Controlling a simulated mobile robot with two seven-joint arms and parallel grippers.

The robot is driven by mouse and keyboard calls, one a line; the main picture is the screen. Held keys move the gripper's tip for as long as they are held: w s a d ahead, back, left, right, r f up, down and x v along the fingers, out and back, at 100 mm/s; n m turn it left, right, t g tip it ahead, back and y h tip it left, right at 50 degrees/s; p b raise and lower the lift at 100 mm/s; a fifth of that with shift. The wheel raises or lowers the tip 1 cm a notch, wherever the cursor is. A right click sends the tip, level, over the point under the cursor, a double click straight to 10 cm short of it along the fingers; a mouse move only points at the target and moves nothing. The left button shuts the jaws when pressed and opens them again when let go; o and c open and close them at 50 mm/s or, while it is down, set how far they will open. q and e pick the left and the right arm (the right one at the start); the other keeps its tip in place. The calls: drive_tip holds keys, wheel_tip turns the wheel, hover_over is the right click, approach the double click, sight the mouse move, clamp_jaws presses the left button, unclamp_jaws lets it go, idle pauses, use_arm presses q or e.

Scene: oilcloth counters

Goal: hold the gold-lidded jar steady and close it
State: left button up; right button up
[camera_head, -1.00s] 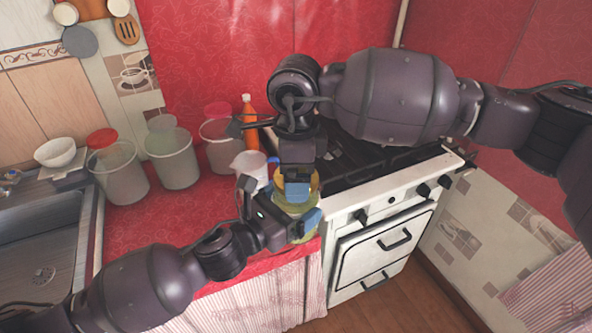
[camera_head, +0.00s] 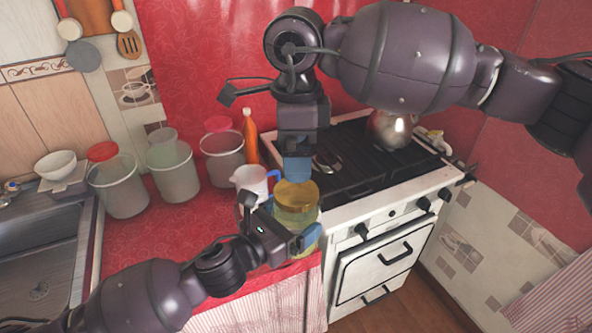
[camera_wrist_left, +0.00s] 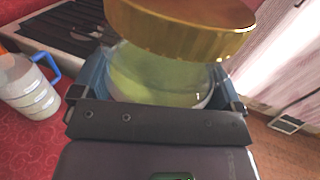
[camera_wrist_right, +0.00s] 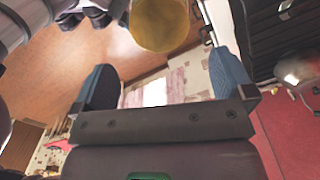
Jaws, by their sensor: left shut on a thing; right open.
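The gold-lidded jar, a clear jar with pale yellow-green contents (camera_wrist_left: 150,85), stands at the counter's edge beside the stove. My left gripper (camera_head: 287,228) is shut on its body, with a blue finger on each side in the left wrist view. The gold lid (camera_head: 296,195) sits over the jar's mouth; it also shows in the left wrist view (camera_wrist_left: 180,28), where it looks slightly tilted. Whether it is fully seated I cannot tell. My right gripper (camera_head: 297,170) is open and empty just above and behind the lid. In the right wrist view the lid (camera_wrist_right: 160,22) lies beyond the fingers.
A white jug with a blue handle (camera_head: 250,180) stands close left of the jar. An orange bottle (camera_head: 250,136) and several lidded containers stand behind. The stove (camera_head: 350,205) with a metal kettle (camera_head: 388,130) is to the right. The red counter (camera_head: 150,235) is clear at front left.

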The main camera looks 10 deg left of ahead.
use_arm(q)
drive_tip(key=shift+r, duration=0.15)
use_arm(e)
drive_tip(key=shift+r, duration=1.9)
